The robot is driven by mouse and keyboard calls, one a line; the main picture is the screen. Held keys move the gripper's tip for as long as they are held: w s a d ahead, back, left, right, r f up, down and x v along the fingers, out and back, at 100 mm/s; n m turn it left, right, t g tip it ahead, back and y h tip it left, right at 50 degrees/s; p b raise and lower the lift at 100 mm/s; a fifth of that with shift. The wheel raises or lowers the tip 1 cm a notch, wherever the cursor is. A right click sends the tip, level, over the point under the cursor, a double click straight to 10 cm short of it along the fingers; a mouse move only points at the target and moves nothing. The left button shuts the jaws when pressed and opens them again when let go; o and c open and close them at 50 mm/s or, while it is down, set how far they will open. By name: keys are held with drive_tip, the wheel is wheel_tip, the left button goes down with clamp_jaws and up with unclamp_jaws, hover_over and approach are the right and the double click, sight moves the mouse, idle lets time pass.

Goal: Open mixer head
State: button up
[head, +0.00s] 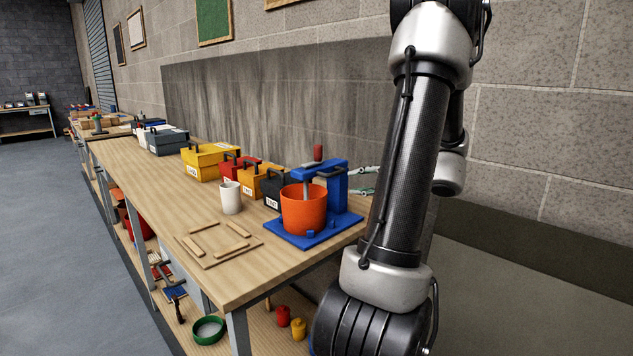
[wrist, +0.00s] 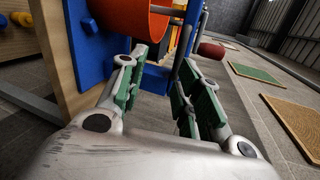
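The blue mixer stands at the near right end of the workbench in the head view. Its base (head: 337,227) holds an orange bowl (head: 303,212), its column (head: 338,192) rises behind the bowl, and its head (head: 318,170) lies level over the bowl with a red knob (head: 318,152) on top. My gripper (head: 364,181) is open just right of the column. In the wrist view, turned sideways, my gripper (wrist: 163,88) has its green-padded fingers apart and empty, with the blue column (wrist: 152,78) beyond and between them. The orange bowl (wrist: 135,18) and red knob (wrist: 211,50) also show there.
The lower shelf holds a green ring (head: 208,330) and red and yellow pieces. Open floor lies left of the bench.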

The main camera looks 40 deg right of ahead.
sight(340, 173)
drive_tip(key=shift+n+t, duration=0.6)
drive_tip(key=w, duration=0.9)
drive_tip(key=shift+a+r, duration=0.15)
drive_tip(key=shift+r, duration=0.05)
clamp_jaws()
